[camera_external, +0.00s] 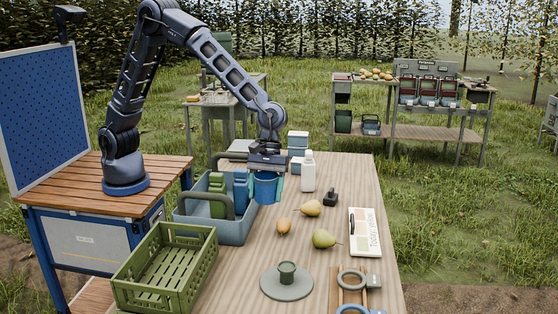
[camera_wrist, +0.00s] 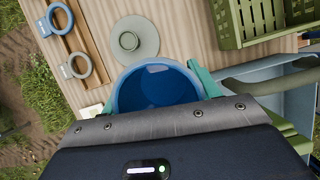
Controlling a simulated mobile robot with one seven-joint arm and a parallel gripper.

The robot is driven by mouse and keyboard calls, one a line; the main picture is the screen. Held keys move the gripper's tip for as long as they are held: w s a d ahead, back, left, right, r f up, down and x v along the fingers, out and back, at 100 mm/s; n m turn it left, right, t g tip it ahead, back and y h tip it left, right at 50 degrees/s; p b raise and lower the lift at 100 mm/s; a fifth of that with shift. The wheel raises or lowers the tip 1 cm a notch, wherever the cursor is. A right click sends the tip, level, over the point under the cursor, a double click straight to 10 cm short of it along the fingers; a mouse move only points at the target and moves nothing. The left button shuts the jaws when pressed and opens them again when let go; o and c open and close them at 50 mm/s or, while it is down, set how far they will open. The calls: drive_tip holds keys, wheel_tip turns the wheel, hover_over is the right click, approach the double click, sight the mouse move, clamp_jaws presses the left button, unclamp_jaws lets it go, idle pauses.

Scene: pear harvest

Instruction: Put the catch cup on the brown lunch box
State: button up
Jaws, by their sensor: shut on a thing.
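My gripper (camera_external: 265,184) is shut on a blue cup (camera_external: 265,190), with its teal fingers on both sides of the rim. The cup is upright beside the right end of the blue-grey tote; I cannot tell whether it touches the table. In the wrist view the open mouth of the blue cup (camera_wrist: 158,88) faces the camera and it looks empty inside. I cannot make out a brown lunch box in either view.
The blue-grey tote (camera_external: 228,232) holds green and blue items. A green crate (camera_external: 167,268) is in front. A white bottle (camera_external: 308,172), pears (camera_external: 324,238), a label board (camera_external: 364,232) and a grey disc (camera_external: 287,284) with a small green cup share the table.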

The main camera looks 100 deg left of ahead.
drive_tip(key=w+a+r+n+t, duration=0.1)
drive_tip(key=w+a+n, duration=0.1)
drive_tip(key=a, duration=1.1)
drive_tip(key=w+a+r+n+t, duration=0.1)
drive_tip(key=w+a+n, duration=0.15)
drive_tip(key=a, duration=1.15)
drive_tip(key=w+a+r+n+t, duration=0.1)
drive_tip(key=a+r+n, duration=0.15)
drive_tip(key=a, duration=1.05)
drive_tip(key=s+a+r+n+t+y, duration=0.1)
drive_tip(key=s+a+n, duration=0.35)
drive_tip(key=a, duration=0.75)
drive_tip(key=s+a+r+n+y, duration=0.1)
drive_tip(key=s+a, duration=0.6)
drive_tip(key=a, duration=0.6)
drive_tip(key=s+a+r+n+t+y, duration=0.15)
drive_tip(key=s+a, duration=0.45)
drive_tip(key=a, duration=0.6)
drive_tip(key=shift+n+g+h, duration=0.3)
drive_tip(key=shift+g+h, duration=0.15)
drive_tip(key=f, duration=2)
drive_tip(key=shift+s+f, duration=0.2)
drive_tip(key=shift+f, duration=0.15)
drive_tip(key=o, duration=0.5)
drive_tip(key=shift+f, duration=0.1)
drive_tip(key=o, duration=0.5)
drive_tip(key=shift+c, duration=0.2)
